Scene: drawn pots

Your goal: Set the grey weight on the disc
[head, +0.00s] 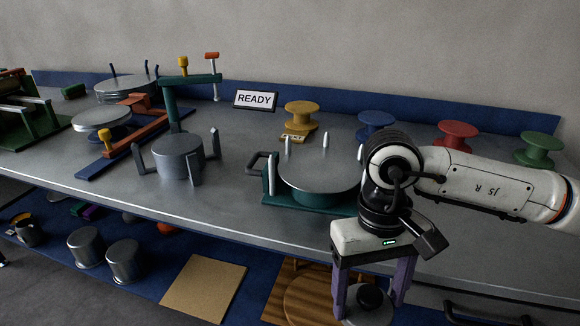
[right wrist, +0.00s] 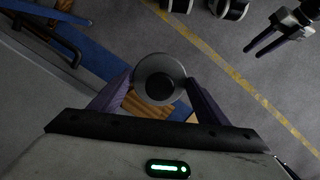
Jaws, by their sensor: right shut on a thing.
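My right gripper (head: 369,296) is shut on the grey weight (head: 368,315), a round metal piece with a dark knob. It hangs in front of the bench's front edge, below the top's level. In the right wrist view the weight (right wrist: 160,66) shows from above between the purple fingers. A wide silver disc (head: 318,172) with upright pins sits on a green base on the bench, up and left of my gripper. Its top is bare, and my arm covers its right side. My left gripper (right wrist: 262,47) shows small in the right wrist view, fingers apart and empty.
A grey pot with upright posts (head: 178,156) stands left of the disc. Yellow (head: 301,115), blue, red and green spools line the back, near a READY sign (head: 255,99). Other discs stand at the far left. The lower shelf holds grey cylinders (head: 124,260) and boards.

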